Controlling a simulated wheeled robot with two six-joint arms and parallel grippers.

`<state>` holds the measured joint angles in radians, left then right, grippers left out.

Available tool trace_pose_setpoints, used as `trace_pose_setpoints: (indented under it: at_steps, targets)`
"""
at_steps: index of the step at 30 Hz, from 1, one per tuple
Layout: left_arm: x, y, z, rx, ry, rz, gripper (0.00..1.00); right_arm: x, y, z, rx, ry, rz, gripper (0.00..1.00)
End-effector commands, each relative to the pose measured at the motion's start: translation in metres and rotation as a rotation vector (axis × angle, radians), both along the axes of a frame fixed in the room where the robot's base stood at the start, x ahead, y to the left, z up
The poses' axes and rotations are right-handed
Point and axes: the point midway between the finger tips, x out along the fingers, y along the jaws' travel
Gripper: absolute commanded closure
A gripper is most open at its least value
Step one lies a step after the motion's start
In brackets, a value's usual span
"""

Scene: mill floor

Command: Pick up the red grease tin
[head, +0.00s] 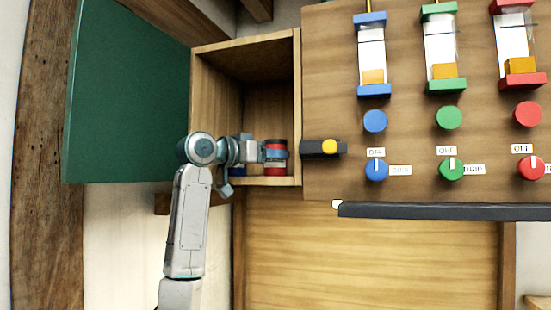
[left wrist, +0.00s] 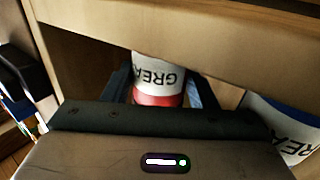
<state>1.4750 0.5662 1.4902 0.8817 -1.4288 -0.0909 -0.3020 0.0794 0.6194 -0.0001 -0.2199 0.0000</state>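The red grease tin (head: 276,170), red with a white label and a dark top, stands in the open wooden cupboard near its right wall. My left gripper (head: 274,154) reaches into the cupboard from the left, one finger on each side of the tin. The fingers look close to its sides; whether they press on it I cannot tell. My right gripper is in neither view.
A blue-banded grease tin (left wrist: 287,128) stands beside it. The cupboard (head: 297,90) has its green door (head: 125,95) swung open to the left. A panel (head: 330,60) with coloured knobs and a black lever (head: 318,148) adjoins on the right.

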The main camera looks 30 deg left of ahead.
Motion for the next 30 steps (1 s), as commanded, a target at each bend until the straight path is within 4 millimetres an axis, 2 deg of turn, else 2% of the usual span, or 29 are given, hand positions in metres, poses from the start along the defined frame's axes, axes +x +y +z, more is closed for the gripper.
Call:
trace_pose_setpoints:
  at_steps: [1,3,4,17,27,30]
  targets:
    - [0.000,0.000,0.000,0.000,-0.001,0.000,0.64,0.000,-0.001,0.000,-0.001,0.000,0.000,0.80]
    - [0.000,0.000,0.000,0.000,-0.001,0.000,0.78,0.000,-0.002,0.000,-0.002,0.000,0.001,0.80]
    - [-0.001,0.000,0.001,0.000,-0.002,0.000,0.79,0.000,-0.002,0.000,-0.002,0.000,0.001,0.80]
    - [-0.001,0.000,0.007,0.000,-0.004,-0.001,0.79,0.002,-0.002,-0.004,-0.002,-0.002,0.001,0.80]
    - [-0.001,-0.001,0.036,-0.001,-0.004,-0.002,0.79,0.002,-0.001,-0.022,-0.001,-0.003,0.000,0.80]
    - [-0.025,-0.006,0.033,0.002,-0.009,0.000,0.79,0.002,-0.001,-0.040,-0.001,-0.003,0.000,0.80]
